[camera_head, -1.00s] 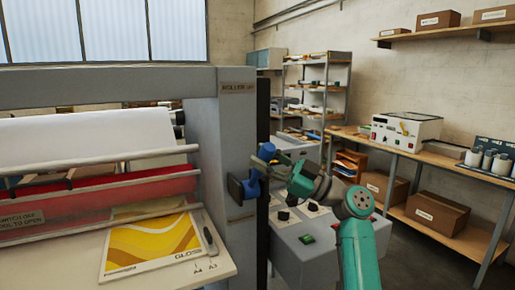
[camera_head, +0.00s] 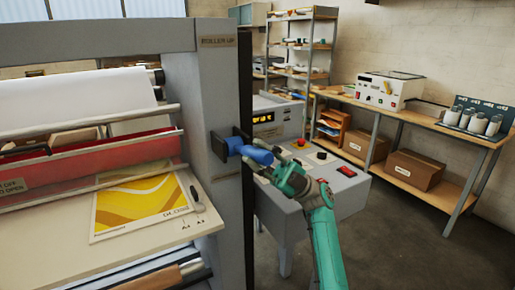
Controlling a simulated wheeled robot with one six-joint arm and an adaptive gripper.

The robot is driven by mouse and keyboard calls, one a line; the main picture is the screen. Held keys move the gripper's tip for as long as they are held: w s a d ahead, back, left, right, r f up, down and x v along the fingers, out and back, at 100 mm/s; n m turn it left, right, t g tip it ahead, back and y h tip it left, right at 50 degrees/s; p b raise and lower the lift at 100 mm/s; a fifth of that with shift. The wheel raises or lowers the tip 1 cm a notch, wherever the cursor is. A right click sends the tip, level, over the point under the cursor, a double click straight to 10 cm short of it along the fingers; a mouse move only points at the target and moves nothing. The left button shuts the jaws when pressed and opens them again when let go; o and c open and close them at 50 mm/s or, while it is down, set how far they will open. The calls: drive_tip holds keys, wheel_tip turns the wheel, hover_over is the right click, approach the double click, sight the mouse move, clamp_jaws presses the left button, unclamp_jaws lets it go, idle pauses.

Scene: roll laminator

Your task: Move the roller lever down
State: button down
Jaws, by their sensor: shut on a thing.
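The blue roller lever (camera_head: 257,155) sticks out from a dark mount on the side of the laminator's grey end column (camera_head: 213,100). It lies close to level, its free end tilted slightly down to the right. My gripper (camera_head: 268,168) is shut on the lever's outer end, and its fingers partly hide that end. My teal arm reaches up to it from the lower right. A label reading "ROLLER UP" (camera_head: 217,41) is at the top of the column.
A grey control console (camera_head: 300,195) with knobs, a red button and a lit display stands just behind my gripper. The laminator bed (camera_head: 60,240) holds a yellow print (camera_head: 140,205) at left. Shelves and a workbench (camera_head: 415,117) line the back; floor at right is clear.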

drive_tip(key=shift+f+n+g, duration=0.25)
drive_tip(key=shift+n+g, duration=0.05)
drive_tip(key=c, duration=0.8)
unclamp_jaws()
drive_tip(key=v, duration=1.2)
drive_tip(key=shift+d, duration=0.1)
